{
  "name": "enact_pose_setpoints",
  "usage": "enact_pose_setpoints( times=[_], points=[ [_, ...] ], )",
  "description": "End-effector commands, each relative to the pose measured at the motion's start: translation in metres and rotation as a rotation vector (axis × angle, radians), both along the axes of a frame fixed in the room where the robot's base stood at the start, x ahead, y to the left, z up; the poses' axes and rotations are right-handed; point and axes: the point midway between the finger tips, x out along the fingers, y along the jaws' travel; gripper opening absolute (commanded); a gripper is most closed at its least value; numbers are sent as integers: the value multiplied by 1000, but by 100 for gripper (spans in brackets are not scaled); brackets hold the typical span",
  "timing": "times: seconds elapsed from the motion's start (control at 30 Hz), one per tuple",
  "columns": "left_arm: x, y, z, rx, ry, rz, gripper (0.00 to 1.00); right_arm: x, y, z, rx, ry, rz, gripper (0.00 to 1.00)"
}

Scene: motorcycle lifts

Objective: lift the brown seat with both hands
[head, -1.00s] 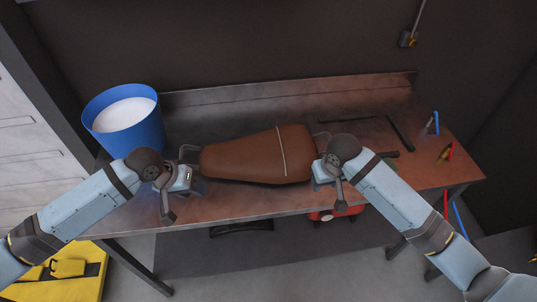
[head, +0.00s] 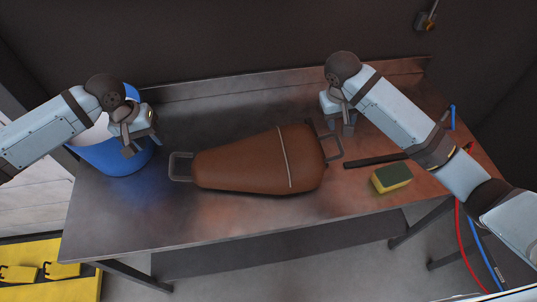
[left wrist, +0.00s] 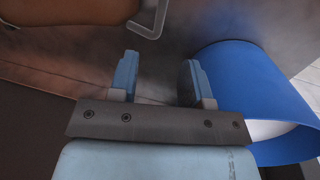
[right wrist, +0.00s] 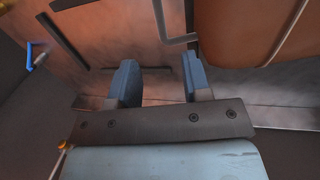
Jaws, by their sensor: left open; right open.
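The brown seat (head: 245,162) lies flat on the metal workbench, with a light strip across its wider right part. A grey loop handle (head: 180,168) sticks out at its left end and another handle (head: 332,145) at its right end. My left gripper (head: 141,146) is open and empty, up and left of the left handle, by the blue bucket. In the left wrist view the seat (left wrist: 70,8) shows at the top left, apart from the fingers. My right gripper (head: 347,128) is open and empty, raised just beyond the right handle. The right wrist view shows the seat (right wrist: 240,28) at upper right.
The blue bucket (head: 122,160) with whitish contents stands at the bench's left end. A yellow-green sponge (head: 391,178) and a dark bar (head: 375,160) lie right of the seat. The bench (head: 140,215) is clear in front.

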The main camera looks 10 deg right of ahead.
Motion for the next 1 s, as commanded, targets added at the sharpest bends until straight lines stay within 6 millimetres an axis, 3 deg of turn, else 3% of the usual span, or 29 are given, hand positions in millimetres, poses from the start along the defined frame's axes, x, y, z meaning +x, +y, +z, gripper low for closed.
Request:
enact_pose_setpoints(
  times=[0.27, 0.8, 1.0],
  points=[
    [0, -2, -11, -1, 0, 0, 44, 0, -2, -11, -1, 2, 0, 44],
    [0, -21, -108, 1, 1, 0, 44, 0, -22, -108, -1, 2, 0, 44],
    [0, -25, -129, 0, 0, 0, 44, 0, -26, -129, 0, 1, 0, 44]
  ],
)
